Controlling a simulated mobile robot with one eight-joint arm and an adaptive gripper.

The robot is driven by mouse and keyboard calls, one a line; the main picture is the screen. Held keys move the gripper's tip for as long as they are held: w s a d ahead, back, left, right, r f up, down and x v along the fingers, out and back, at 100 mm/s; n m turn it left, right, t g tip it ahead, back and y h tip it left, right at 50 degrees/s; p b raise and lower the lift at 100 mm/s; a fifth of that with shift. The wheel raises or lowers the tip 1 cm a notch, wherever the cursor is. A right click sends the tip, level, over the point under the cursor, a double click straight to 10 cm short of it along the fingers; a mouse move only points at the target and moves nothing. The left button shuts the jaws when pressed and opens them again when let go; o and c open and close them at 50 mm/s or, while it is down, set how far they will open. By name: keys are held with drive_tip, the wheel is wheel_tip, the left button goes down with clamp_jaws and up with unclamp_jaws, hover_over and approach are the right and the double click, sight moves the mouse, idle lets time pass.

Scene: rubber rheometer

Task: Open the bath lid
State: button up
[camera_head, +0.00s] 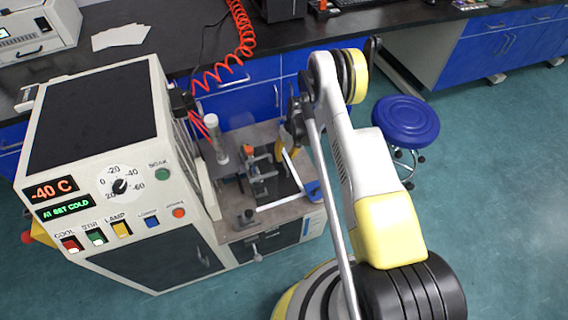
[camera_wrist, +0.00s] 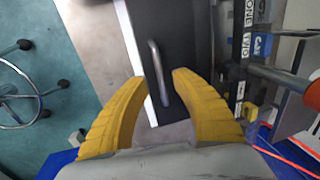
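The bath lid is a dark flat panel with a pale edge, on the deck beside the tall cabinet in the head view (camera_head: 280,186). It also shows in the wrist view (camera_wrist: 178,28). A grey metal bar handle (camera_wrist: 157,70) stands on the lid. My gripper (camera_wrist: 160,80) has two curved yellow fingers, spread apart. In the wrist view the handle lies between the fingertips; I cannot tell whether the fingers touch it or how far above it they are. In the head view my arm and gripper partly hide the lid.
The tall cabinet (camera_head: 95,115) with a -40 C display and knob stands left of the deck. A rig with orange parts (camera_head: 255,165) stands beside the lid. A blue stool (camera_head: 404,120) is to the right. Red coiled hose (camera_head: 240,40) hangs behind.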

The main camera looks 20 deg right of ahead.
drive_tip(key=f, duration=0.3)
drive_tip(key=shift+a+f+b, duration=0.1)
drive_tip(key=shift+a+b, duration=0.2)
drive_tip(key=shift+b, duration=0.1)
clamp_jaws()
